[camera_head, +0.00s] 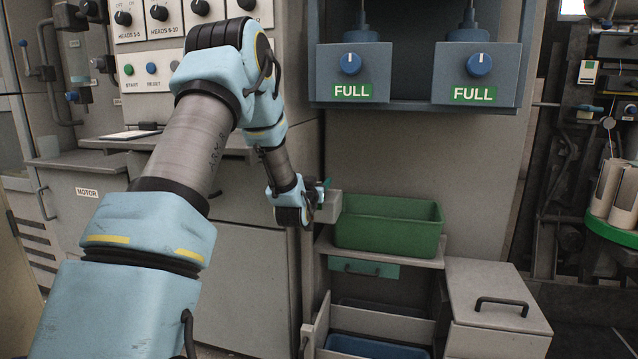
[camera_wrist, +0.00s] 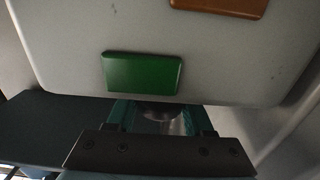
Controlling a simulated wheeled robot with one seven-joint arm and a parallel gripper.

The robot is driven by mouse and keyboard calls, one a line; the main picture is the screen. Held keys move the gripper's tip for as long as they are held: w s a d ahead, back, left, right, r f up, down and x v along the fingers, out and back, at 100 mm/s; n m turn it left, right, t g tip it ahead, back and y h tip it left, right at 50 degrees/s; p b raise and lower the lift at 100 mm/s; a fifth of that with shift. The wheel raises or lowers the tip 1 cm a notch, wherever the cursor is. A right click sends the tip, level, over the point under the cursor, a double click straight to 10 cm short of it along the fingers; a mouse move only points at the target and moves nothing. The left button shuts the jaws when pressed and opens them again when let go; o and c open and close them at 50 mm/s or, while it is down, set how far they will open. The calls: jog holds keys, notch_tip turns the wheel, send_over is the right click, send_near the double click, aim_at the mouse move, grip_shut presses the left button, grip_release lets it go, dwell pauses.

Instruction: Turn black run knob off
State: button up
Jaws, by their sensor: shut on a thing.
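My gripper (camera_head: 318,197) is at a small grey box (camera_head: 329,207) just left of the green bin. In the wrist view, the teal fingers (camera_wrist: 158,115) are shut on a rounded, shiny grey-looking part (camera_wrist: 160,112), most likely a knob. It is mostly hidden by the fingers and the dark gripper body, so its colour and turn angle cannot be told. A pale grey face fills the wrist view above the fingers, with a green plate (camera_wrist: 142,72) just above them and an orange plate (camera_wrist: 220,5) at the top edge. No writing is readable on either plate.
A green bin (camera_head: 388,226) on a shelf stands right beside my gripper. A lidded grey box (camera_head: 495,300) is lower right. Blue knobs (camera_head: 350,64) marked FULL are above. A panel with black HEADS knobs (camera_head: 123,18) is upper left, behind my arm.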

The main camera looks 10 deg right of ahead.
grip_shut()
jog(key=shift+y, duration=0.3)
jog(key=shift+f+n+t+y+b, duration=0.1)
jog(key=shift+n+t+y+b, duration=0.3)
jog(key=shift+n+y+b, duration=0.25)
jog(key=n+y, duration=0.1)
jog(key=n+t+y, duration=0.1)
jog(key=y, duration=0.1)
jog(key=shift+w+a+y, duration=0.1)
jog(key=shift+a+y, duration=0.15)
jog(key=shift+a, duration=0.05)
jog(key=n+y, duration=0.1)
jog(key=y, duration=0.1)
jog(key=n+y, duration=0.1)
jog(key=shift+a+n+y, duration=0.35)
jog(key=shift+y, duration=0.05)
jog(key=shift+a+n+y+p, duration=0.25)
jog(key=shift+n+y+p, duration=0.2)
jog(key=shift+n+y, duration=0.5)
jog(key=shift+a+n+y+p, duration=0.2)
jog(key=shift+n+y+p, duration=0.3)
jog(key=shift+y, duration=0.85)
